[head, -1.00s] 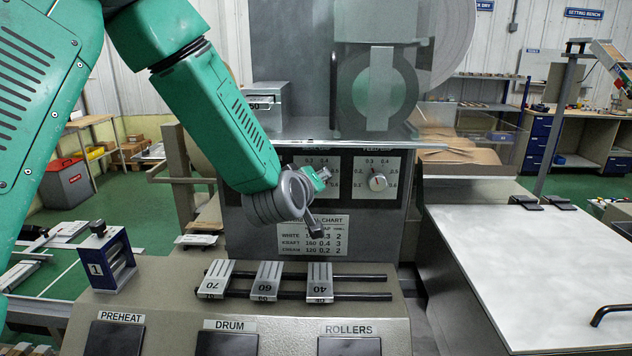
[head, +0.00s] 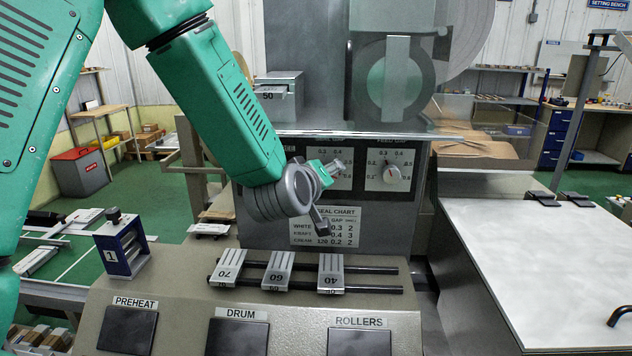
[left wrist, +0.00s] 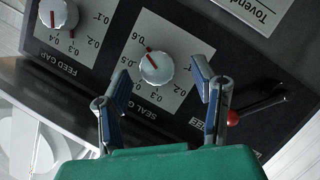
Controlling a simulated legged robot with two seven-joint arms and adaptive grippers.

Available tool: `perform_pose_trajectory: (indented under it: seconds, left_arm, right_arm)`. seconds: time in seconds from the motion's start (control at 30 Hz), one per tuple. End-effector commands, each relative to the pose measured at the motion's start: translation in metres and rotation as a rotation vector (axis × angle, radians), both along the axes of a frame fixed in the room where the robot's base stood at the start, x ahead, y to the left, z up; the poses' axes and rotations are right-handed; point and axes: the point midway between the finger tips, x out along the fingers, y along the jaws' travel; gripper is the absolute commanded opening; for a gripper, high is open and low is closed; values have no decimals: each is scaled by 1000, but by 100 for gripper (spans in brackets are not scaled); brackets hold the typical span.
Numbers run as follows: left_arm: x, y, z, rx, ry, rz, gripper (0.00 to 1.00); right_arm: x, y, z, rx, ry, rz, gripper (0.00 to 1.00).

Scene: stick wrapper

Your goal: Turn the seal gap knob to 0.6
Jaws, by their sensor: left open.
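The seal gap knob (left wrist: 156,66) is a round white knob with a red mark, on a white scale plate in the left wrist view. Its red mark points to the upper left in that view, near the 0.6 label; the exact reading is hard to tell. My left gripper (head: 333,168) is in front of the seal gap plate in the head view and hides the knob there. In the left wrist view, its two fingers are open and empty, one at each side of the knob in the picture. I cannot tell their depth from the panel. My right gripper is not in view.
The feed gap knob (head: 391,177) is close to the right of my gripper in the head view. A red-tipped lever (left wrist: 233,118) shows beside the right finger in the left wrist view. A metal shelf (head: 360,130) juts out above the knobs. A settings chart (head: 326,226) is below.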

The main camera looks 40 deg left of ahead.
Motion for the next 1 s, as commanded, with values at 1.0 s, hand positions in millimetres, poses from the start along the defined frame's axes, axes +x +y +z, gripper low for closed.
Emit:
perform_pose_trajectory:
  seconds: [1.0]
  left_arm:
    - [-76,-20,17,46,5,-7,53]
  right_arm:
    - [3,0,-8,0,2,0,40]
